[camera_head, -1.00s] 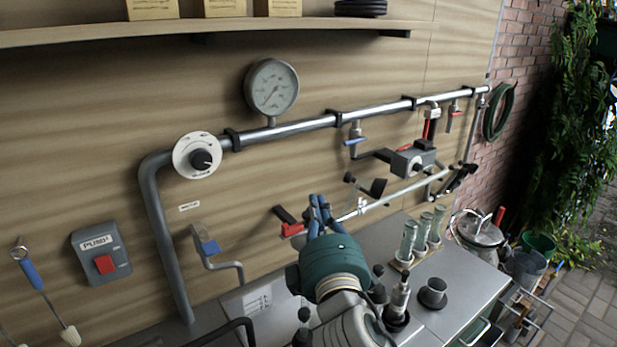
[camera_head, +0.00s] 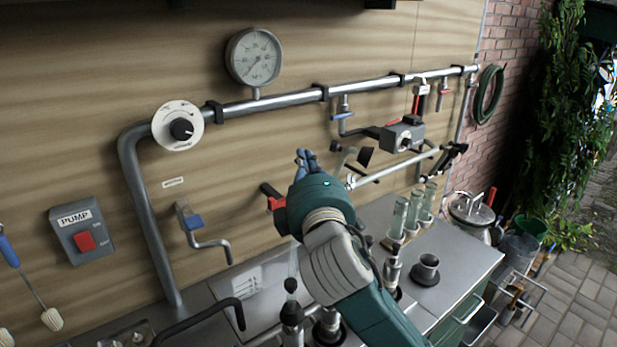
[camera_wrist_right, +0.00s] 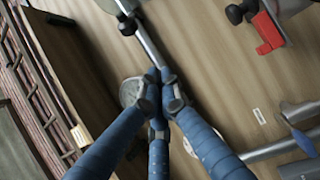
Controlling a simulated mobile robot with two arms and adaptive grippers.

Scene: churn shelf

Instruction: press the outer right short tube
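I cannot tell for sure which piece is the outer right short tube. Three upright glass tubes (camera_head: 414,210) stand in a row at the back right of the counter. A short, wide, dark tube (camera_head: 427,268) stands in front of them, and slimmer metal posts with black parts (camera_head: 391,270) stand left of it. My right gripper (camera_head: 304,158) is raised near the wall, up and left of all these and apart from them. In the right wrist view its blue fingers (camera_wrist_right: 160,88) meet at the tips, with nothing visible between them. My left gripper is not in view.
A red-handled valve (camera_head: 272,197) is close left of my right gripper; it also shows in the wrist view (camera_wrist_right: 268,35). A silver bar (camera_head: 395,168) lies to the right. The wall carries a pipe (camera_head: 290,103), gauge (camera_head: 254,57), dial (camera_head: 178,126) and pump switch (camera_head: 82,237).

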